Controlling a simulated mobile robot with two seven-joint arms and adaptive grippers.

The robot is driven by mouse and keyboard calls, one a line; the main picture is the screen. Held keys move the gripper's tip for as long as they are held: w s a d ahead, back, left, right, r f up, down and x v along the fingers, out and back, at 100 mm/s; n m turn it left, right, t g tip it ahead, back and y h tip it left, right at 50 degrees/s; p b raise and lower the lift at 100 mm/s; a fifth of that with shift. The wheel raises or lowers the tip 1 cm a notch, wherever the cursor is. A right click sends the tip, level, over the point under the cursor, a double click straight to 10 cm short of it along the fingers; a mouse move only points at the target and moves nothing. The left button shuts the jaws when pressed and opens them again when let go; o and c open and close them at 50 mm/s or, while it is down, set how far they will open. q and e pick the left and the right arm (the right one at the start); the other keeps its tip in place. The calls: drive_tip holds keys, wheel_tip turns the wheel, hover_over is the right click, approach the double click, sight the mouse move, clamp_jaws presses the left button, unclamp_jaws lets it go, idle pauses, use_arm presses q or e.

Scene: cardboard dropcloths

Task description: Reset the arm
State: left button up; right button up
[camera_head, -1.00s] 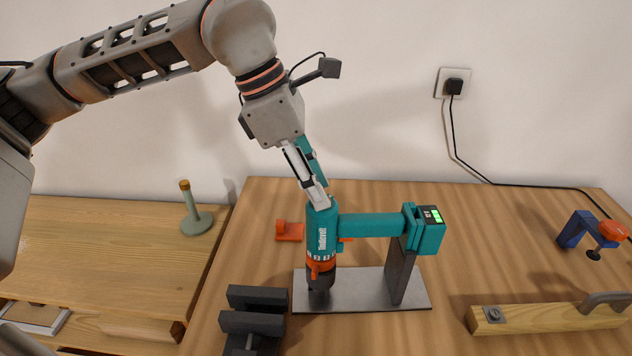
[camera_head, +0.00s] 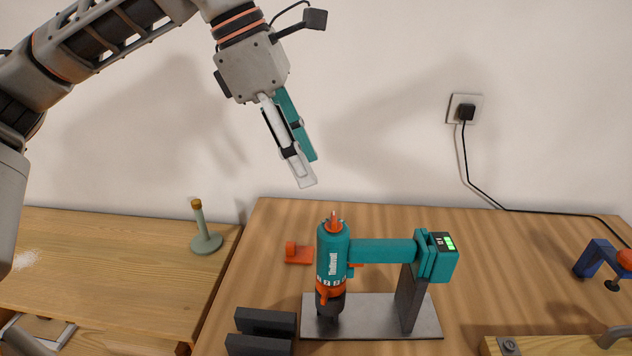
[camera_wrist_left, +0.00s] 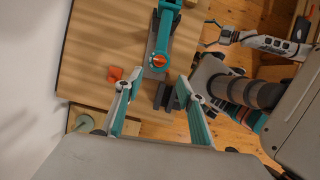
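My left gripper (camera_head: 305,172) hangs above the back of the wooden workbench (camera_head: 520,270), clear of everything. In the left wrist view my left gripper (camera_wrist_left: 157,110) has its two fingers well apart with nothing between them, so it is open and empty. Below it a teal and orange drill (camera_head: 333,262) stands upright in a stand with a grey metal base plate (camera_head: 420,322). An arm of mine in the upper right of the left wrist view seems to end in my right gripper (camera_wrist_left: 214,33); it is too small to read.
An orange block (camera_head: 298,254) and dark vise-like blocks (camera_head: 265,322) lie near the drill. A green holder (camera_head: 205,242) stands on the lower left table. A blue clamp (camera_head: 597,258) and a wooden bar (camera_head: 560,346) are at right. A cable runs from a wall socket (camera_head: 464,108).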

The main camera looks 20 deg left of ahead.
use_arm(q)
drive_tip(key=shift+v, duration=1)
drive_tip(key=shift+r, duration=0.15)
